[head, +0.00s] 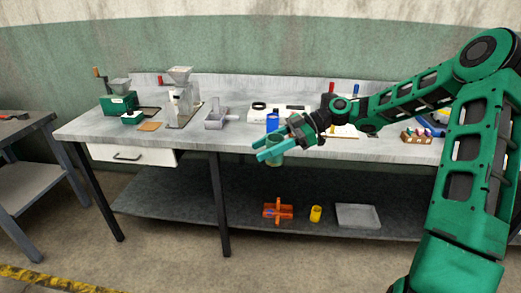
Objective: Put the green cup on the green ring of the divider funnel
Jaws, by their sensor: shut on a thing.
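My gripper (264,150) is in front of the workbench's front edge, its green fingers pointing left. It is shut on the green cup (276,160), a dull green cup that shows between and below the fingers. The fingers and the cup's similar colour hide part of it. I cannot make out the divider funnel's green ring for certain. A white unit with a black ring (259,105) stands on the bench behind the gripper, and I cannot tell whether it is the funnel.
A blue cup (272,122) stands on the bench just behind my gripper. A grey open box (216,118), a mill (180,95) and a green grinder (118,104) stand to the left. The lower shelf holds an orange cross-shaped piece (278,211), a yellow cup (315,214) and a grey tray (358,216).

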